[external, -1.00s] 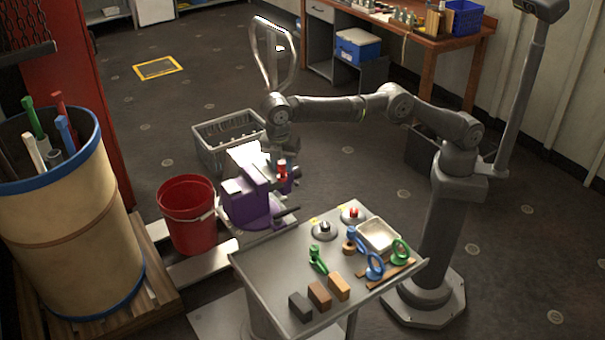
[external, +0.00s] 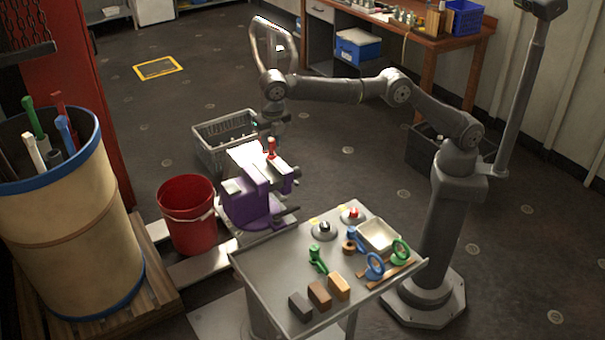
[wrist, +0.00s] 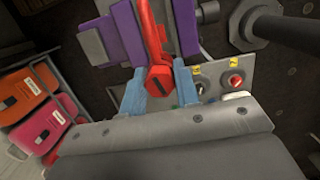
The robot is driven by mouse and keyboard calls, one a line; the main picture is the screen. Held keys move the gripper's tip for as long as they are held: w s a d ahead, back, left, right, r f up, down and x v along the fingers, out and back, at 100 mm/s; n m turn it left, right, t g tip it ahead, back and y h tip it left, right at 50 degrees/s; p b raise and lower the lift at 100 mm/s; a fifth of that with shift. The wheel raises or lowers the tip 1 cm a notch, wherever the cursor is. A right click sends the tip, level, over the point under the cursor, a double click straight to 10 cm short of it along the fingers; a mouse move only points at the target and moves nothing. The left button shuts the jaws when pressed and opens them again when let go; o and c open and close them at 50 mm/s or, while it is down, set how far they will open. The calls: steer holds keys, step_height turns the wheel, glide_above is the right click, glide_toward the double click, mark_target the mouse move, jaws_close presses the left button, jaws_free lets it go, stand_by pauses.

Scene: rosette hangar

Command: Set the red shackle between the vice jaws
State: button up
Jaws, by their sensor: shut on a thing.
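The red shackle (wrist: 155,45) is held between the blue fingertips of my gripper (wrist: 160,82) in the wrist view. It also shows in the external view (external: 271,147), below my gripper (external: 270,135). The vice (external: 245,205) has a purple body and pale jaw tops. In the wrist view, purple vice parts (wrist: 125,35) lie on both sides of the shackle. In the external view the shackle stands at or above the jaw tops; I cannot tell whether it touches a jaw.
A grey crate (external: 199,150) stands behind the vice, and a red bucket (external: 187,232) stands to its left.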

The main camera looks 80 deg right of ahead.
mark_target(272, 156)
steer(key=shift+f, duration=2.85)
steer(key=shift+f, duration=1.65)
steer(key=o, duration=1.2)
steer(key=shift+c, duration=0.2)
steer(key=r, duration=0.4)
steer(key=s+r, duration=0.1)
steer(key=r, duration=0.3)
steer(key=a+r, duration=0.1)
steer(key=r, duration=0.2)
steer(key=shift+s+a+r, duration=0.1)
steer(key=shift+s+r, duration=0.05)
steer(key=shift+r, duration=0.25)
